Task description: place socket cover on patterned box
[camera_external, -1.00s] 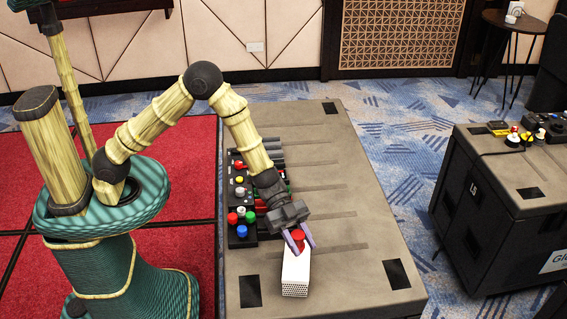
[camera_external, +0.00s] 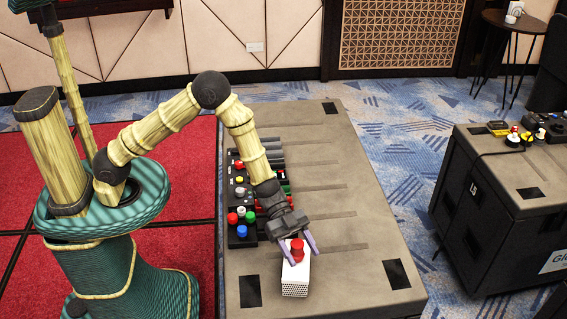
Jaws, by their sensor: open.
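The patterned box (camera_external: 295,279) is white with a dotted front face and lies on the grey case top near its front edge. The red socket cover (camera_external: 297,249) sits upright on top of the box, toward its back end. My gripper (camera_external: 302,256) is open, with its two purple fingers apart on either side of the cover. I cannot tell whether a finger still touches the cover.
The grey case (camera_external: 345,205) has a row of black connectors with coloured caps (camera_external: 241,216) along its left side. Its right part is clear. A second dark case (camera_external: 510,200) with several connectors stands at the right, across the carpet.

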